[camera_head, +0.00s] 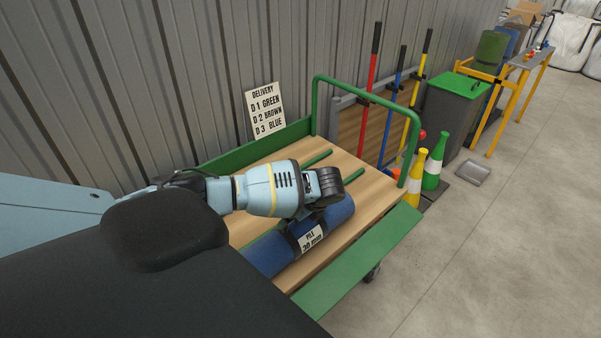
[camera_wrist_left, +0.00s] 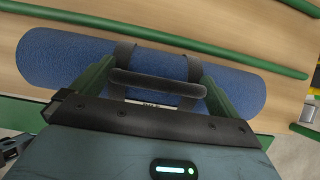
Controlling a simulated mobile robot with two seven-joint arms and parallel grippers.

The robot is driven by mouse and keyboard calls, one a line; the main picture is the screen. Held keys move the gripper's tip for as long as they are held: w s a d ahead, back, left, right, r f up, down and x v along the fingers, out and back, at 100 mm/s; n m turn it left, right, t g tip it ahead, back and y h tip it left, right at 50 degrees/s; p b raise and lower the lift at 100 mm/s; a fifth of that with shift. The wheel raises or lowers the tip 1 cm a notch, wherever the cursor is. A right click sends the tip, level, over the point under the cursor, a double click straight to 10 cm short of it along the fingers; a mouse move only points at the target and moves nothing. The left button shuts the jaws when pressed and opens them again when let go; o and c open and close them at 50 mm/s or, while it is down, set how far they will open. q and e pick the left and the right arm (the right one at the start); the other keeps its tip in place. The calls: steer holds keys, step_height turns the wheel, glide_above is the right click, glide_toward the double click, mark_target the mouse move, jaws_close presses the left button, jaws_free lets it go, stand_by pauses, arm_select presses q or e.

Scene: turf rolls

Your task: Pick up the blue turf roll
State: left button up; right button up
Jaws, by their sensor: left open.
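The blue turf roll (camera_head: 272,256) lies on the wooden deck of a green cart (camera_head: 365,257), with a white label reading PILE 30 mm. In the left wrist view the roll (camera_wrist_left: 60,65) spans most of the picture, with two dark straps and a black carry handle (camera_wrist_left: 155,86) across its middle. My left gripper (camera_head: 326,192) is open just above the roll, hiding part of it. In the left wrist view its two green fingers stand apart near the two ends of the handle; I cannot tell whether they touch it.
Green strips (camera_head: 318,159) cross the deck beside the roll. A green rail (camera_head: 412,140) rises at the cart's far end. A delivery sign (camera_head: 265,111) stands by the wall. Beyond are long-handled tools, yellow and green bottle-shaped posts and a green-lidded bin (camera_head: 450,115).

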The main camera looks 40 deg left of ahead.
arm_select(q)
steer(key=shift+r, duration=0.1)
steer(key=c, duration=1.7)
steer(key=shift+w+r, duration=0.1)
steer(key=shift+c, duration=0.4)
arm_select(e)
steer(key=shift+d, duration=0.1)
steer(key=shift+r, duration=0.1)
